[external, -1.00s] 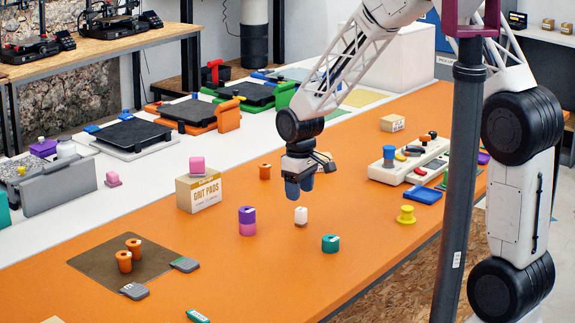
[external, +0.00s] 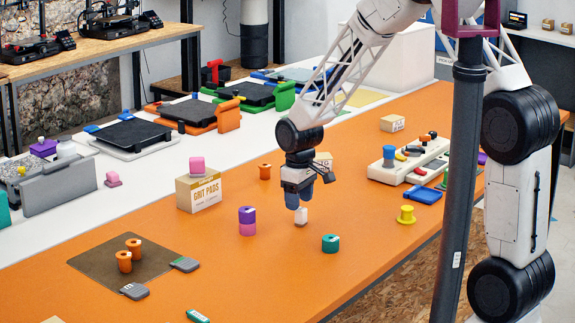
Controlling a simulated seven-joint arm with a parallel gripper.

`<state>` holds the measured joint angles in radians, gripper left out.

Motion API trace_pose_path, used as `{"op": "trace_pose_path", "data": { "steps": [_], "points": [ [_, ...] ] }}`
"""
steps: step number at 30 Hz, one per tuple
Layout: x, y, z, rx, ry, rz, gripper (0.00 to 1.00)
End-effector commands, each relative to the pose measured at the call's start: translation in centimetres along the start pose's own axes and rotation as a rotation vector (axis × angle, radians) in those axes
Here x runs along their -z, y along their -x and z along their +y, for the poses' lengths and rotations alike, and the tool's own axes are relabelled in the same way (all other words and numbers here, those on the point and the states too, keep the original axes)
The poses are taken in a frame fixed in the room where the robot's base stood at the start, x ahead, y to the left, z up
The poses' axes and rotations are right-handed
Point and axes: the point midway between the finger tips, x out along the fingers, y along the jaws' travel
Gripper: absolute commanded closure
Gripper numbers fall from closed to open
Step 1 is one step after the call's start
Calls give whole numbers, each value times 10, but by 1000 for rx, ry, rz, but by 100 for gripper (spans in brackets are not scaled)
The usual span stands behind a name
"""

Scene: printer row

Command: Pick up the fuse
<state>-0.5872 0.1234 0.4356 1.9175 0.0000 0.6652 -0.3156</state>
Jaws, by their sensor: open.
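A small white upright block (external: 301,217), which I take to be the fuse, stands on the orange bench top (external: 300,285). No label on it can be read. My gripper (external: 299,202) points down directly over the block, with its dark blue fingers at about the height of its top. The fingers are open, and the near one comes close to the block's upper edge in the picture. I cannot tell whether they touch it.
A purple-and-pink spool stack (external: 247,221) stands left of the block, and a teal spool (external: 330,243) stands in front right. A grit pads box (external: 199,192) is farther left. A yellow spool (external: 406,215) and cream rack (external: 410,160) are to the right.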

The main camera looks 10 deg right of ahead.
Motion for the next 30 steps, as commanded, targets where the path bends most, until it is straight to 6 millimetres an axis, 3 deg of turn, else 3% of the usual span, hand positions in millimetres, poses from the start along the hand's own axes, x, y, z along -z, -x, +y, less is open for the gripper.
{"op": "trace_pose_path", "data": {
  "steps": [8, 21, 30],
  "points": [
    [0, -8, 0, 0, 0, -1, 43],
    [-1, -49, 0, 0, 0, 0, 43],
    [-1, -52, 0, 0, 0, 0, 43]
  ]
}}
